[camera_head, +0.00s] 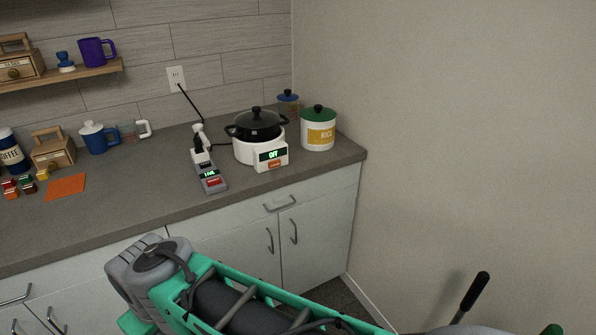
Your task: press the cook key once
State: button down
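The white cooker (244,152) stands near the right end of the counter, with a lidded black pot (252,131) on top. Its front panel has a display (271,155) reading OFF in green. An orange key (274,164) sits below the display; its lettering is too small to read, and it looks like the cook key. My gripper is not in view. Part of my teal and grey arm crosses the bottom of the picture, in front of the lower cabinets and apart from the cooker.
A power strip (211,182) left of the cooker shows a lit green display, a red switch and plugs. A cord runs to the wall outlet (176,79). A rice canister (318,130) stands right of the cooker. An orange mat (66,187) lies left; counter between is clear.

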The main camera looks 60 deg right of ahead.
aim_at(277, 163)
jog(key=z, duration=0.65)
jog(key=i, duration=0.95)
jog(key=z, duration=0.3)
